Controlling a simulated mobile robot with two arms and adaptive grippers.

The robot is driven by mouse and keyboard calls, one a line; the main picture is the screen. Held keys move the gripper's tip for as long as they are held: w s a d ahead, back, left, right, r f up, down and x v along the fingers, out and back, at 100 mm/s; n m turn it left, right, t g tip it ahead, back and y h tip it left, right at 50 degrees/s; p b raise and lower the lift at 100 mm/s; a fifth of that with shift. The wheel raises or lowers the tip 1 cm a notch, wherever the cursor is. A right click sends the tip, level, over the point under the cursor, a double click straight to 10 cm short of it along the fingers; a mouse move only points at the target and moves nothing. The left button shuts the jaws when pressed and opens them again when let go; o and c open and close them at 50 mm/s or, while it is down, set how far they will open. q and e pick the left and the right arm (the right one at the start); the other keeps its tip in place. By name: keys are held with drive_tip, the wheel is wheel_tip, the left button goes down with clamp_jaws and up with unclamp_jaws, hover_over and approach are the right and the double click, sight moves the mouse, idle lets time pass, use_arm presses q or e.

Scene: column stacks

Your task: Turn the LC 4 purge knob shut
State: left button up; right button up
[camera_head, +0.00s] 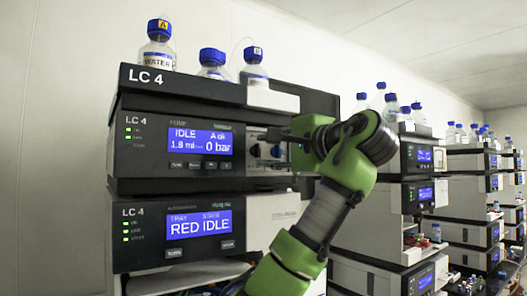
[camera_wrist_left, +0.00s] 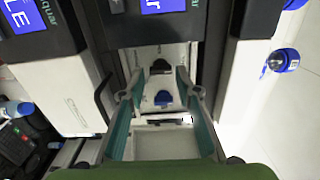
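The LC 4 pump module (camera_head: 150,150) stands in the stack at left; its screen reads IDLE and 0 bar. Its recessed right part holds small knobs, partly hidden by my gripper in the head view. In the left wrist view a black knob (camera_wrist_left: 160,66) and a blue knob (camera_wrist_left: 163,98) show on the pale panel; no label tells which is the purge knob. My left gripper (camera_head: 273,137) is at this recess. In the wrist view its two teal-padded fingers (camera_wrist_left: 160,84) are open, one on each side of the knobs, with nothing held. My right gripper is not in view.
Bottles stand on the LC 4 top tray (camera_head: 185,86), including a water bottle (camera_head: 157,47). The LC 4 autosampler module (camera_head: 150,228) is directly below the pump. Other instrument stacks (camera_head: 405,185) with bottles continue to the right.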

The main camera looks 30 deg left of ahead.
use_arm(q)
drive_tip(key=v, duration=1)
